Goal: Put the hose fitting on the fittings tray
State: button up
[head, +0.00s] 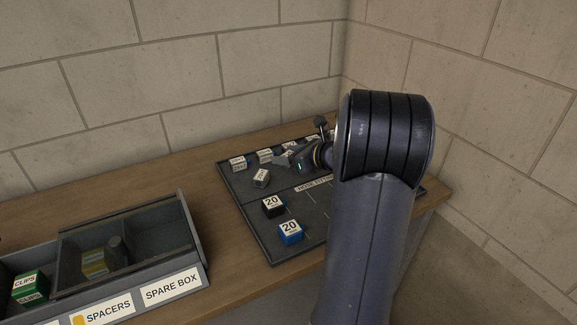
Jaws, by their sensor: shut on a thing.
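The dark fittings tray (258,222) lies on the wooden bench and carries a label strip reading "HOSE FITTIN…", partly hidden by my arm. My gripper (278,161) is over the tray's back half, pointing left. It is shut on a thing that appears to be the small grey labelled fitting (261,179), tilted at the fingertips. I cannot tell whether this fitting touches the tray. A black fitting marked 20 (273,207) and a blue fitting marked 20 (290,232) stand on the tray's front half. Several labelled fittings (238,163) line its back edge.
A grey compartment box (190,232) stands at the lower left, labelled "SPACERS" and "SPARE BOX", with green "CLIPS" packs (30,288) inside. Block walls (180,80) close off the back and right. Bare bench (215,240) lies between box and tray. My arm hides the tray's right part.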

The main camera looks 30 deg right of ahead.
aim_at(288, 172)
jog(key=shift+f, duration=1.65)
jog(key=shift+f+b, duration=0.15)
jog(key=shift+b, duration=0.15)
jog(key=o, duration=0.7)
jog(key=shift+r, duration=0.3)
jog(key=v, duration=1.2)
jog(key=shift+f+p, duration=0.15)
jog(key=shift+p, duration=0.25)
